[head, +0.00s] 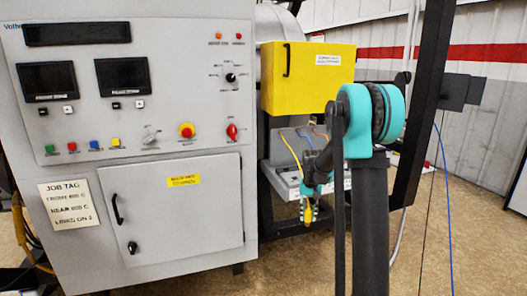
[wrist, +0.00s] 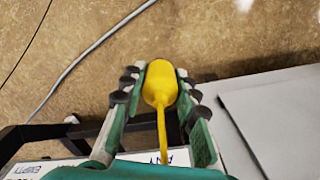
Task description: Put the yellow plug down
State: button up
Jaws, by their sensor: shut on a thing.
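The yellow plug (wrist: 160,82) lies between the fingers of my gripper (wrist: 160,90), which is shut on it. A thin yellow cable (wrist: 163,135) runs from the plug back toward my wrist. In the head view the plug (head: 309,215) hangs low in my gripper (head: 309,209), at the front of an open compartment under a yellow box. There a yellow cable (head: 291,152) loops up toward the compartment. In the wrist view the floor shows beyond the plug, and I see no surface touching it. My arm hides part of the compartment.
A light ledge (head: 283,183) sits below the compartment. White labels (wrist: 35,170) with partly cut-off text show near my wrist. A grey flat panel (wrist: 275,115) is at right. The yellow box (head: 305,85) overhangs, and a dark frame post (head: 428,100) stands at right. The control cabinet (head: 170,200) is at left.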

aim_at(309, 223)
jog(key=shift+n, duration=0.6)
jog(key=f, duration=0.4)
jog(key=shift+s+d+f, duration=0.2)
jog(key=shift+d, duration=0.1)
jog(key=s+f, duration=0.5)
jog(key=f, duration=0.2)
jog(key=shift+s, duration=0.25)
jog(key=shift+r, duration=0.1)
